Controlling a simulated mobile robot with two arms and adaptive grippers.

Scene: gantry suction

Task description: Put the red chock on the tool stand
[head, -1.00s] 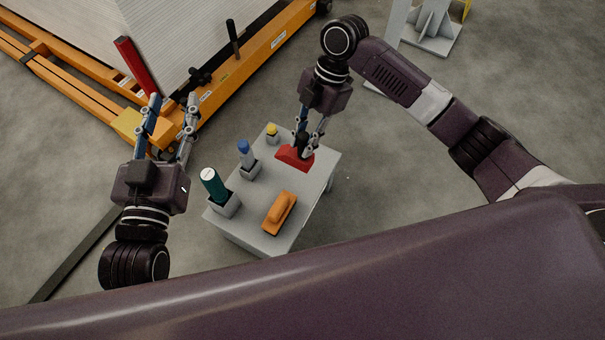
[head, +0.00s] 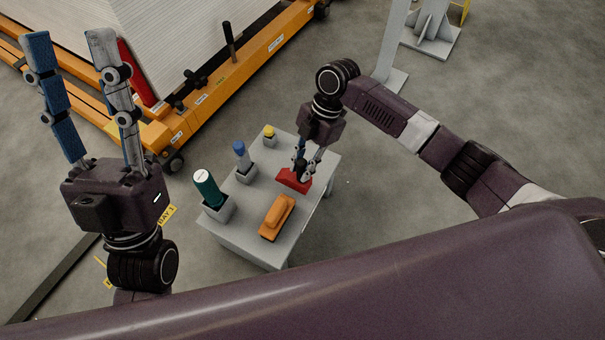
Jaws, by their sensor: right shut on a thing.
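The red chock (head: 290,183) is at the right side of the grey tool stand (head: 243,246) in the head view. My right gripper (head: 304,170) is shut on the dark upper part of the chock, from above. The chock is at the stand's top; I cannot tell whether it rests on it or hangs just above. My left gripper (head: 64,90) is open and empty at the left, fingers pointing up the picture, well apart from the stand.
On the stand are a green cylinder (head: 207,187), a blue-topped item (head: 240,150) and a yellow-topped item (head: 269,132) in holders, and an orange block (head: 277,217). An orange cart (head: 230,88) with a pale stack and a red post (head: 138,75) stands behind. Floor right of the stand is clear.

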